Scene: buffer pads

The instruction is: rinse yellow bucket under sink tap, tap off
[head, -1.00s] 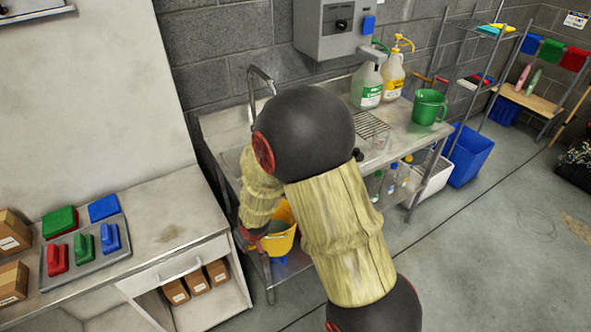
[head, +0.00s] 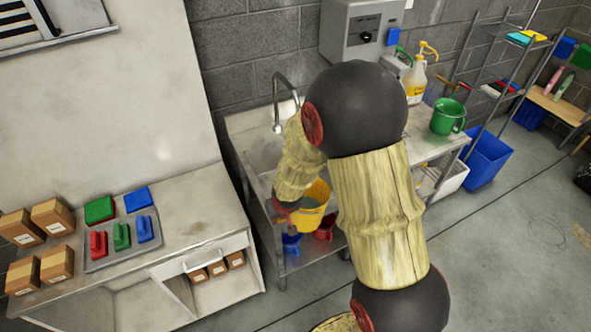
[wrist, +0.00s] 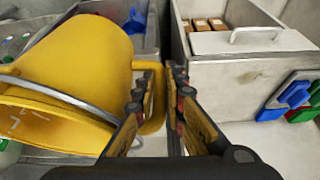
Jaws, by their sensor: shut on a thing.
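The yellow bucket (head: 316,203) is in front of the sink counter, partly hidden by my arm. My gripper (head: 284,207) is at its left side. In the wrist view, the yellow bucket (wrist: 85,45) fills the left, tilted in the picture, with a grey wire handle across it. My gripper (wrist: 162,80) is shut on a yellow part at the bucket's side, seemingly its handle; the exact contact is partly hidden. The sink tap (head: 285,80) curves over the sink basin (head: 263,150), behind my arm. I see no water running from it.
A green jug (head: 447,117) and a yellow pump bottle (head: 415,85) stand on the counter's right. Blue and red containers (head: 324,230) sit on the lower shelf. A cabinet (head: 195,225) with a brush tray (head: 120,255) stands left. Open floor lies right.

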